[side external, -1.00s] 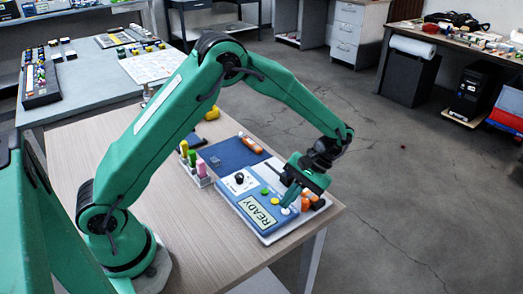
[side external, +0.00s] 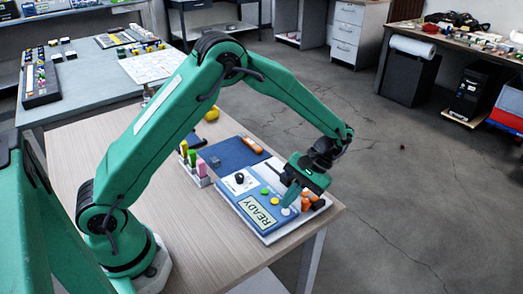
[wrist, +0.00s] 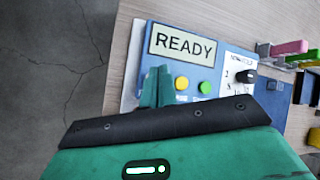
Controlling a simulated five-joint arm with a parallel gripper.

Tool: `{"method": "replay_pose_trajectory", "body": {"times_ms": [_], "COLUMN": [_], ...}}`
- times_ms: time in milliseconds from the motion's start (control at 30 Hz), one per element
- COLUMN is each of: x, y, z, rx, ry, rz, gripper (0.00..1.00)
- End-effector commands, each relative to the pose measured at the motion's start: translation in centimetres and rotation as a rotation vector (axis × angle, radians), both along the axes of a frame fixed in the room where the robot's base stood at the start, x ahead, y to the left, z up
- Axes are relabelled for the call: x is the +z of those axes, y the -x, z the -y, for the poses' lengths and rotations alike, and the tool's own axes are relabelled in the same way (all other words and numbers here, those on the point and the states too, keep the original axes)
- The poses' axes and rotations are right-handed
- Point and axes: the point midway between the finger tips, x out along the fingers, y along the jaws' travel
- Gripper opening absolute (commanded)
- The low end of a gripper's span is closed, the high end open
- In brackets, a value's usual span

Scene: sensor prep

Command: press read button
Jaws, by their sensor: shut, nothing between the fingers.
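A blue instrument panel (side external: 244,206) lies on the wooden table, with a display (side external: 260,214) reading READY, also clear in the wrist view (wrist: 182,45). Beside the display is a row of buttons: green (side external: 264,191), yellow (side external: 274,201) and white (side external: 285,211). My gripper (side external: 287,204) points down at the white end of the row, shut and empty. I cannot tell whether its tips touch the white button. In the wrist view my gripper (wrist: 157,88) is left of the yellow button (wrist: 181,83) and green button (wrist: 205,87); the white button is hidden. No label for read is legible.
A black knob (wrist: 247,76) is on the panel's far part. Orange pieces (side external: 309,202) stand close beside my gripper. A rack of coloured markers (side external: 194,168) and a blue mat (side external: 226,152) lie behind the panel. The table's near left is bare.

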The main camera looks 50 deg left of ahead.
Motion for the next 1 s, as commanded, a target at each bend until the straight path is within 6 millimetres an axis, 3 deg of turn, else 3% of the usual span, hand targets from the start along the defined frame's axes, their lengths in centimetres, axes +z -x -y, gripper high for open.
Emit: {"method": "replay_pose_trajectory", "body": {"times_ms": [1000], "x": [-0.88], "y": [-0.05], "z": [-0.25], "rx": [0.003], "ry": [0.003], "rz": [-0.001], "gripper": [0.00]}}
